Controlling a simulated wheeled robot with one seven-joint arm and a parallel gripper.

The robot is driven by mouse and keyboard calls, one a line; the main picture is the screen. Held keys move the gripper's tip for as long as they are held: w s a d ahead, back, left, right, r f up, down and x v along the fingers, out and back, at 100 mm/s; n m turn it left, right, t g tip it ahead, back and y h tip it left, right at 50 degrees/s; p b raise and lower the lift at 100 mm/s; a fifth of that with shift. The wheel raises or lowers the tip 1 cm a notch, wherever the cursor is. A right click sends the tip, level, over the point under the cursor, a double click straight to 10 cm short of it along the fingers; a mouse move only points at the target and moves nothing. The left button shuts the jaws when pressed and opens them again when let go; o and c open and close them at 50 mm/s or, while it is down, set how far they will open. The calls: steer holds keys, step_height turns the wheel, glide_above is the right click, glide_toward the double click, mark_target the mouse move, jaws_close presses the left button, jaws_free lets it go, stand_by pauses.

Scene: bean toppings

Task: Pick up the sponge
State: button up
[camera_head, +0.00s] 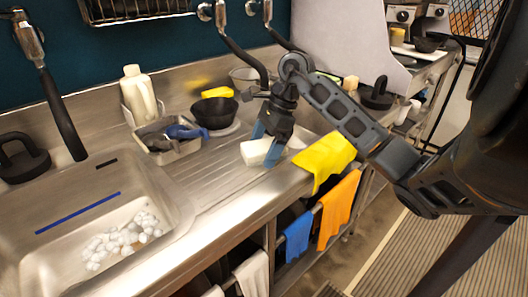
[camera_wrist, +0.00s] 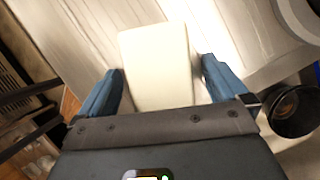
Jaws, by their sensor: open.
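A pale cream block, which looks like the sponge (camera_head: 255,152), lies on the steel counter near its front edge. In the wrist view the sponge (camera_wrist: 157,62) lies between the two blue fingers of my gripper (camera_wrist: 161,68). Gaps show on both sides, narrower on the left. In the head view my gripper (camera_head: 267,147) points down over the sponge, with its fingers open around it. The fingers hide part of the sponge in the head view.
A yellow cloth (camera_head: 325,158) hangs over the counter edge right of the gripper. A black bowl (camera_head: 214,113) and a small yellow item (camera_head: 217,92) stand behind. A metal tray (camera_head: 172,150) with utensils is left. The sink (camera_head: 75,200) holds white pieces.

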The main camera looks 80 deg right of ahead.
mark_target(258, 146)
steer(key=shift+c, duration=0.4)
steer(key=c, duration=1)
steer(key=shift+c, duration=0.2)
steer(key=shift+r+p, duration=0.2)
steer(key=shift+p, duration=0.35)
steer(key=shift+r+b, duration=0.35)
steer(key=shift+r, duration=0.05)
step_height(258, 146, up, 3)
steer(key=shift+d+r+b, duration=0.1)
steer(key=shift+b, duration=0.25)
steer(key=s+d+r+b, duration=0.2)
steer(key=s+d+r, duration=0.3)
steer(key=s, duration=0.5)
steer(key=shift+s+r+b, duration=0.2)
steer(key=shift+r+b, duration=0.1)
steer(key=shift+r, duration=0.6)
